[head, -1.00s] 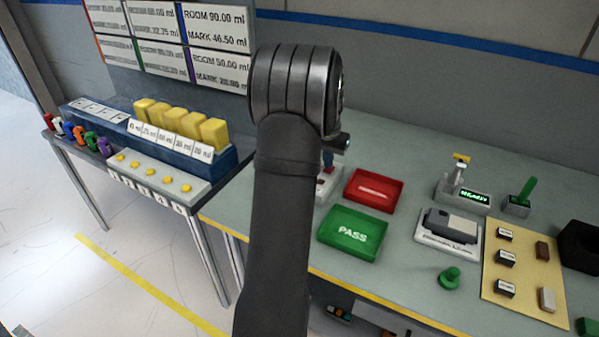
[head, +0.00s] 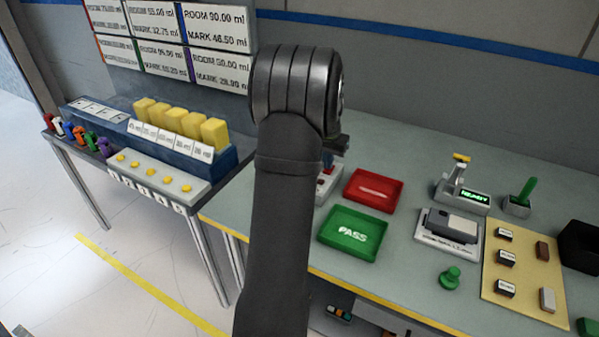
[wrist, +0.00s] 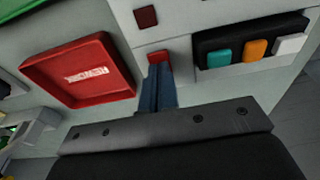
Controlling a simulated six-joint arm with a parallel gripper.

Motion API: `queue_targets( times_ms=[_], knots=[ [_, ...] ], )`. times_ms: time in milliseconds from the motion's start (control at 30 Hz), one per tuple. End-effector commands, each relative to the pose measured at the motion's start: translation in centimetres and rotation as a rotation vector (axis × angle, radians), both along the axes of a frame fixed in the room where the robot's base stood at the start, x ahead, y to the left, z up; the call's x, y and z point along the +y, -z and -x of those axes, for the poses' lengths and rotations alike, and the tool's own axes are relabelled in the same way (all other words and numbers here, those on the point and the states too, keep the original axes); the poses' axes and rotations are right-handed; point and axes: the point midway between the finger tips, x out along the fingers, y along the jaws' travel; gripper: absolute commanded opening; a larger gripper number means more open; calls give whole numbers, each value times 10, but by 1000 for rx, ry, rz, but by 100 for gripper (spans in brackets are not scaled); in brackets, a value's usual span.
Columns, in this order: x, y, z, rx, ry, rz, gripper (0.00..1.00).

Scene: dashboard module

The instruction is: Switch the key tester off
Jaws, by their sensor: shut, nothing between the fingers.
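A pale grey box, which looks like the key tester (wrist: 135,38), fills the upper middle of the wrist view. It has a dark red square (wrist: 147,17) and a small red switch (wrist: 157,57) near its front edge. My gripper (wrist: 157,70) is shut and empty, its blue fingertips right at the red switch; I cannot tell if they touch it. Whether the switch is on or off is not clear. In the head view my arm hides much of the box (head: 325,187), and the blue fingertips (head: 328,160) show just above it.
A black rack (wrist: 250,45) with teal, orange and white pieces is right of the switch in the wrist view. A red tray (head: 373,190) and a green PASS tray (head: 350,233) lie beside the box. A device with a lit green display (head: 474,197) stands further right.

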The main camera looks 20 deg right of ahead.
Motion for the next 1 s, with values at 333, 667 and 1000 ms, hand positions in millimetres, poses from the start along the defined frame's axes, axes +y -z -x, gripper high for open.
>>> queue_targets(
  times_ms=[333,667,1000],
  knots=[
    [0,-29,0,-2,0,1,0],
    [0,-55,0,-2,0,1,0],
    [0,-64,0,-1,0,1,0]
  ],
)
